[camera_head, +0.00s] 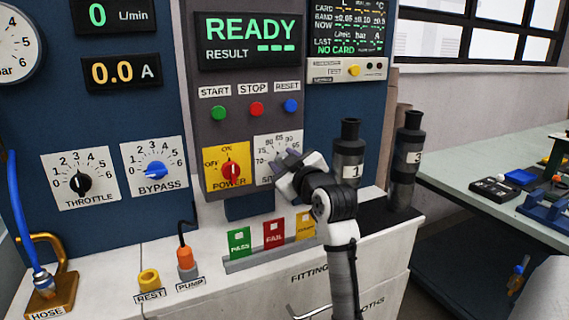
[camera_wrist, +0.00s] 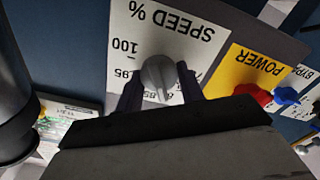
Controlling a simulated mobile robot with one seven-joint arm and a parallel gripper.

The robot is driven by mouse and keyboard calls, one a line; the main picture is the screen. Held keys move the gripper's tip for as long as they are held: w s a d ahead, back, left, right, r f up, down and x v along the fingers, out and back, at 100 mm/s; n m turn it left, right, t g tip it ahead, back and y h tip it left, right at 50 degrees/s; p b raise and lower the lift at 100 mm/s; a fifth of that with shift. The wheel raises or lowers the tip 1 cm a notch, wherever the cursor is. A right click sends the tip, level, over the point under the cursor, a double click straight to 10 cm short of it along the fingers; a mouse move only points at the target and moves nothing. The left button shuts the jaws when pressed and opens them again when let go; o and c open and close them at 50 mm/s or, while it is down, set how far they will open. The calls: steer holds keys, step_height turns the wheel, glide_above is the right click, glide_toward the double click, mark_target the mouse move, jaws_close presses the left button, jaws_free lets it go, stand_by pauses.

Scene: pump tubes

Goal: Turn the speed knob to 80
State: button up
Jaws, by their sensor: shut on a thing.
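The speed knob (camera_wrist: 157,72) is a grey round knob on a white dial plate marked SPEED % (camera_wrist: 150,30), seen upside down in the wrist view. My gripper (camera_wrist: 160,84) has one dark finger on each side of the knob and is shut on it. The knob's pale pointer line faces the lower edge of the wrist view, near the 85 and 90 marks; the exact value is partly hidden by my gripper. In the head view my gripper (camera_head: 287,168) covers the knob and the lower part of the plate (camera_head: 278,141), where 75, 80 and 85 show.
The yellow POWER plate with its red knob (camera_head: 231,171) is just left of the speed dial. Two dark cylinders, marked 1 (camera_head: 348,150) and 3 (camera_head: 407,155), stand right of my gripper. Green PASS (camera_head: 239,242), red FAIL (camera_head: 274,234) and yellow tags stand in a rack below.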

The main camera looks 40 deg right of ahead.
steer(key=o, duration=1)
steer(key=b+v, duration=0.2)
steer(key=v, duration=1.2)
steer(key=shift+d, duration=0.1)
steer(key=shift+w, duration=0.1)
